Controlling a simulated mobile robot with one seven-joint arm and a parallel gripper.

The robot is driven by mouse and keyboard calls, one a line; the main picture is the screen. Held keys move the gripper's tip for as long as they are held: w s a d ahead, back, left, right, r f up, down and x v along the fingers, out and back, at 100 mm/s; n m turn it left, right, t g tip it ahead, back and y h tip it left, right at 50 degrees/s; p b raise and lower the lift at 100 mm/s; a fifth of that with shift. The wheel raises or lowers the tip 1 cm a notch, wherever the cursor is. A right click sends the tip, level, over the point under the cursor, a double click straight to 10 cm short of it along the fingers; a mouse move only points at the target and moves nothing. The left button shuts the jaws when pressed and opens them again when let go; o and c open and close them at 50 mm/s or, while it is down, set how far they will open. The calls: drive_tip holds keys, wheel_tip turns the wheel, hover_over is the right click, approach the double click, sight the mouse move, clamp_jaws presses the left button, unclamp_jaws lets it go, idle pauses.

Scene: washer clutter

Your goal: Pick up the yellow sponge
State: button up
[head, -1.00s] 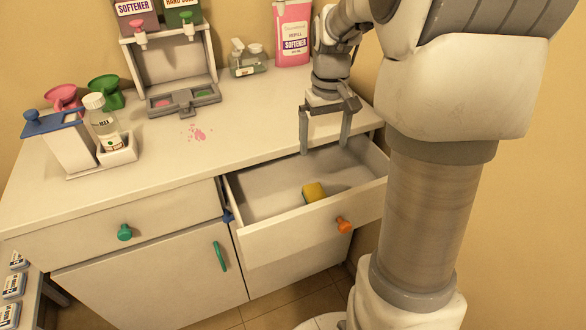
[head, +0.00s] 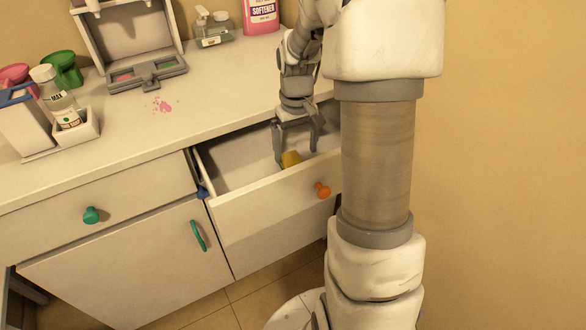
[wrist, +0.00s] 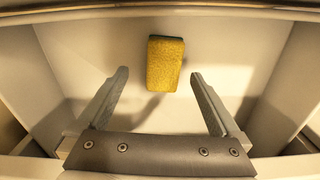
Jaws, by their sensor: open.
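The yellow sponge (head: 291,159) lies on the floor of the open drawer (head: 228,172), close to its front panel. In the wrist view the sponge (wrist: 165,64) sits near the top middle, with a dark green edge along its far end. My gripper (head: 297,158) points down into the drawer, its fingers apart. In the wrist view my gripper (wrist: 157,76) is open and empty, and the sponge lies ahead of and between the lines of its two fingers, not touching them. The fingers partly frame the sponge in the head view.
The drawer's front panel with an orange knob (head: 323,190) and its side walls stand close around my gripper. The countertop above holds a softener bottle (head: 262,16), a dispenser stand (head: 147,75) and a clear bottle (head: 57,98). A pink spill (head: 163,105) marks the countertop.

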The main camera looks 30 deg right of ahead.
sight(293, 162)
drive_tip(key=f, duration=0.1)
drive_tip(key=f+b, duration=0.1)
drive_tip(key=f, duration=0.1)
drive_tip(key=f+b, duration=0.1)
drive_tip(key=f, duration=0.1)
drive_tip(key=shift+w+a+f, duration=0.1)
drive_tip(key=shift+w+a, duration=0.1)
drive_tip(key=shift+a, duration=0.05)
drive_tip(key=c, duration=1.4)
wheel_tip(293, 162, up, 10)
drive_tip(key=p, duration=0.3)
